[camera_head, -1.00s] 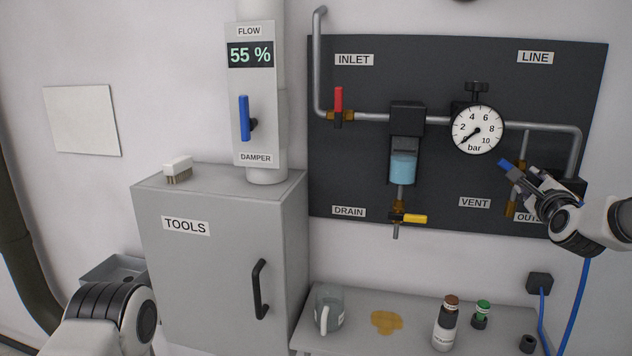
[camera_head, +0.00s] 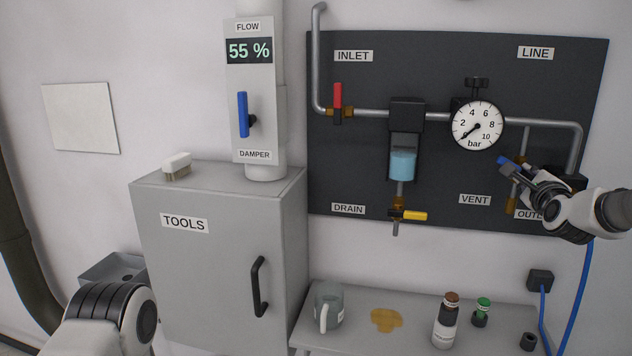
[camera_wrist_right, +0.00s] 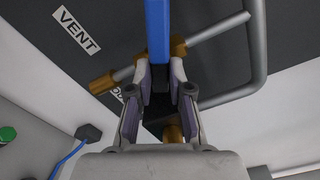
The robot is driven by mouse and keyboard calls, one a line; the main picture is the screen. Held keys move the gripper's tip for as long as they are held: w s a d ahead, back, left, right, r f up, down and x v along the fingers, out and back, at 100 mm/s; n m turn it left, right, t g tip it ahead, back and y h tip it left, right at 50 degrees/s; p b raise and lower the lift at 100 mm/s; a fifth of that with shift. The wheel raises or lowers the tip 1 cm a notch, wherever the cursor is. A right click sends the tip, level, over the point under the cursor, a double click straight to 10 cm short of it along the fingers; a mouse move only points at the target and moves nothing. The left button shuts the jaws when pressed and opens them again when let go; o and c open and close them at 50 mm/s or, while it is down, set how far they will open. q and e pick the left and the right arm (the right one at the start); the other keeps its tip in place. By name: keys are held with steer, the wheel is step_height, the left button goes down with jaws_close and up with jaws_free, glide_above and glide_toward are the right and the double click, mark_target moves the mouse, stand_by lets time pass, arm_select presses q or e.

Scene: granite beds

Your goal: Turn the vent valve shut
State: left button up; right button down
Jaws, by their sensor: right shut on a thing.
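The vent valve has a blue handle (camera_head: 506,163) on a thin brass-ended pipe, right of the VENT label (camera_head: 475,200). My right gripper (camera_head: 526,175) is at this handle. In the right wrist view the fingers (camera_wrist_right: 160,82) are shut on the handle's dark base, and the blue lever (camera_wrist_right: 158,28) sticks out beyond them. The lever lies at an angle to the vent pipe (camera_wrist_right: 215,31), not in line with it. The gripper hides much of the valve body. My left forearm shows at the lower left; its gripper is out of the picture.
A pressure gauge (camera_head: 477,126) with its needle near zero sits up and left of the valve. The red inlet handle (camera_head: 337,95) stands up; the yellow drain handle (camera_head: 415,216) lies sideways. Below, a shelf (camera_head: 400,345) holds a mug (camera_head: 328,306) and bottles (camera_head: 446,322).

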steer(key=n, duration=0.3)
steer(key=shift+n, duration=0.4)
steer(key=c, duration=1.2)
jaws_free()
steer(key=shift+n, duration=0.3)
steer(key=shift+s+f, duration=0.1)
steer(key=b+v, duration=0.3)
steer(key=v, duration=0.2)
steer(key=shift+s+a, duration=0.15)
steer(key=shift+s, duration=0.25)
